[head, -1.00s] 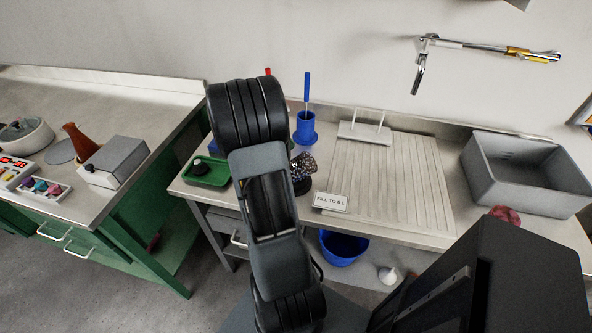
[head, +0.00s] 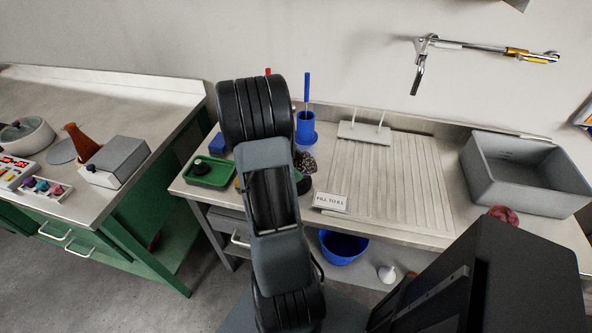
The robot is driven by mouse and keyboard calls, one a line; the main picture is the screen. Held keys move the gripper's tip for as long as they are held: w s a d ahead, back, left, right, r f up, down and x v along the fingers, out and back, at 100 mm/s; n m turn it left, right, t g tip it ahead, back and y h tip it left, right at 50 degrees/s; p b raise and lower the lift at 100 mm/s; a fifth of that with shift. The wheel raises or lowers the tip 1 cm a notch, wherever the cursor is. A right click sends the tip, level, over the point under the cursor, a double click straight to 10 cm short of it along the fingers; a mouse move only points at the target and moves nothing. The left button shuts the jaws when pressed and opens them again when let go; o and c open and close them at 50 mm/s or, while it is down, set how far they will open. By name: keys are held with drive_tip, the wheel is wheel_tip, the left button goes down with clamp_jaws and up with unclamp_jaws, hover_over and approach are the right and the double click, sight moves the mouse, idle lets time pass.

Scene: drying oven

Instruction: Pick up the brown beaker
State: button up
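A reddish-brown, cone-shaped vessel (head: 80,143) stands on the left bench, behind the grey box. It narrows towards its top and is the only brown vessel I can make out; its lower part is partly hidden by the box. I cannot tell for sure that it is the brown beaker. My arm rises in the middle of the view, in front of the right bench and well to the right of this vessel. My gripper does not show, so its opening and contents cannot be seen.
The grey box (head: 117,160) is beside the brown vessel. A white round pot (head: 27,134) and a tray of coloured items (head: 47,188) are also on the left bench. The right bench holds a green tray (head: 208,172), a blue holder (head: 306,128) and a grey basin (head: 525,175).

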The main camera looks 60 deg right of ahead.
drive_tip(key=c, duration=0.6)
drive_tip(key=shift+r, duration=0.25)
